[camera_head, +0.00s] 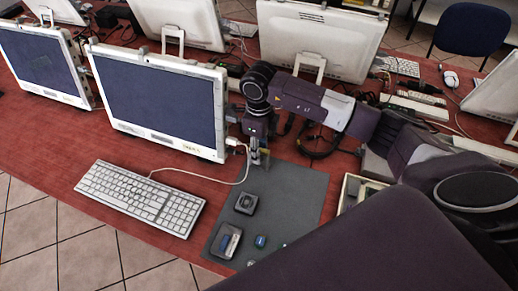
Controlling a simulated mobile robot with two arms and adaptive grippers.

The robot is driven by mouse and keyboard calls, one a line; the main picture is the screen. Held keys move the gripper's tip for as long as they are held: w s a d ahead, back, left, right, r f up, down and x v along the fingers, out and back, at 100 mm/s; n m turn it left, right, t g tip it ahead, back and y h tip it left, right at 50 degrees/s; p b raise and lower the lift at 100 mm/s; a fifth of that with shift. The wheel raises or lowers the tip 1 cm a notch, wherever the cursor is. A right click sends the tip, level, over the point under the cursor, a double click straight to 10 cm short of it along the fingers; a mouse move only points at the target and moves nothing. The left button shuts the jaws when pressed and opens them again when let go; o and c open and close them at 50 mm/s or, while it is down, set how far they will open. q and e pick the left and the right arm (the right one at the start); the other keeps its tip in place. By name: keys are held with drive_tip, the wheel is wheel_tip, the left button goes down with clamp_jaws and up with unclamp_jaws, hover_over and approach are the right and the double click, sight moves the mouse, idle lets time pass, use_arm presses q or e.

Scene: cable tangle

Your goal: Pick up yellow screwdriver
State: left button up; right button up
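My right arm reaches in from the right, and its gripper (259,160) points down at the far left part of the grey mat (295,195), beside the monitor's right edge. A small yellowish patch (266,157) shows at the fingertips. It may be part of the yellow screwdriver, but it is too small and too hidden to be sure. I cannot tell whether the fingers are open or shut on it. No other yellow tool shows clearly. My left gripper is not in view.
On the mat are a dark square part (246,203), a dark box (226,241) and a small blue part (260,241). A monitor (160,103) and a white keyboard (141,196) stand left. A white cable (205,179) runs close to my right gripper. A tray (347,193) stands right.

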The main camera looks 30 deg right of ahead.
drive_tip(key=shift+f, duration=0.2)
clamp_jaws()
drive_tip(key=shift+r, duration=0.2)
